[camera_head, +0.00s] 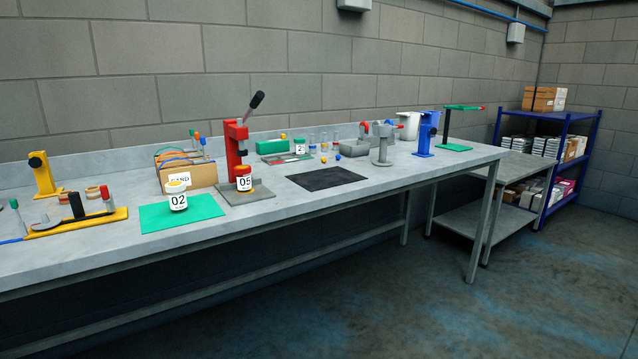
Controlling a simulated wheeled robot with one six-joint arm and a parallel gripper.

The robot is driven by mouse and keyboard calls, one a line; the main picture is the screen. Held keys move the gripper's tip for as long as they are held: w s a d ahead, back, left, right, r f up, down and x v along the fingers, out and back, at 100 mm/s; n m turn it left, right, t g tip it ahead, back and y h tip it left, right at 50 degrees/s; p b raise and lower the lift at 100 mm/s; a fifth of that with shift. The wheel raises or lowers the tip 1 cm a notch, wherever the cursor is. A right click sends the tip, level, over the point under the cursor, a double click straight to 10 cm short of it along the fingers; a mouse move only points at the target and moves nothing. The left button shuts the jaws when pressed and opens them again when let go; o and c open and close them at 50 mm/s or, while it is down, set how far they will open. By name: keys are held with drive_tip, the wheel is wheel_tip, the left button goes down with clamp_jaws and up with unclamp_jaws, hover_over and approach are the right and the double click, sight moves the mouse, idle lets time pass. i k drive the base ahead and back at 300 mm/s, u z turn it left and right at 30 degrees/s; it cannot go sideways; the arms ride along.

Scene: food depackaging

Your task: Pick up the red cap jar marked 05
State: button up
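The jar marked 05 (244,178) stands upright on the grey base plate (259,194) of the red lever press (236,145). It has a red body or wrap with a white label, and its top looks orange-red. A second jar, marked 02 (178,196), stands upright to its left on a green mat (154,218). That jar is white with a yellow top. My gripper does not show in this view.
A black mat (322,180) lies bare to the right. A yellow clamp fixture (77,222) is at the left. A blue stand (425,132) is farther right. The bench's front edge (330,205) is clear.

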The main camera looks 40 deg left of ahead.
sight(243, 183)
drive_tip(key=i, duration=0.45)
drive_tip(key=u, duration=0.65)
drive_tip(key=i, duration=1.4)
drive_tip(key=u, duration=1.6)
drive_tip(key=i, duration=0.75)
drive_tip(key=u, duration=1)
